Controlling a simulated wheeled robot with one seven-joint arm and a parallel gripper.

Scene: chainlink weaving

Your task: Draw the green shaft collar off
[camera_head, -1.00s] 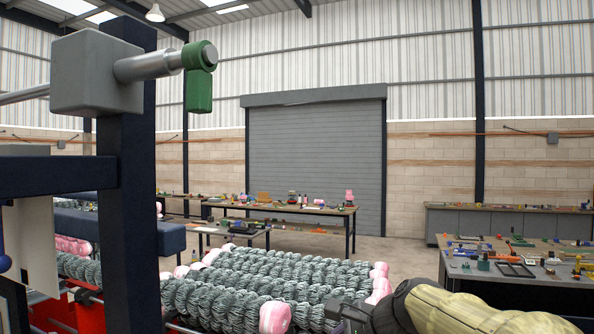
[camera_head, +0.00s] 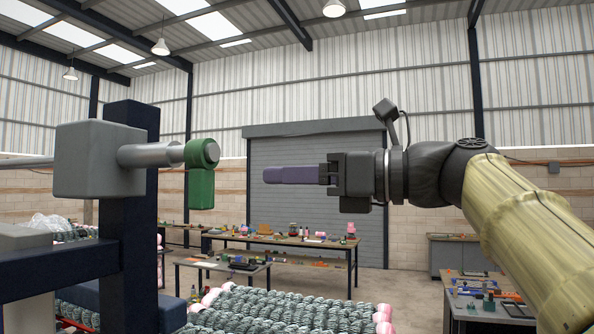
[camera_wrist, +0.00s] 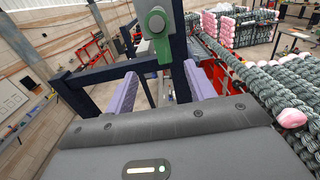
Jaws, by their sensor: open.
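The green shaft collar (camera_head: 200,165) sits on the end of a grey metal shaft (camera_head: 150,155). The shaft sticks out to the right from a grey block on a dark post. The collar has a round ring on top and a block-like tab hanging down. My gripper (camera_head: 268,175) is to the right of the collar, level with its tab and apart from it, with its purple fingers pointing left. In the wrist view the two purple fingers (camera_wrist: 158,88) are spread wide and empty. The collar (camera_wrist: 157,22) shows there beyond and between them.
The dark post (camera_head: 130,220) and grey bearing block (camera_head: 98,160) stand left of the collar. Rolls of grey chainlink mesh (camera_head: 285,310) with pink ends lie below. Work tables (camera_head: 290,242) stand farther back. The air between gripper and collar is clear.

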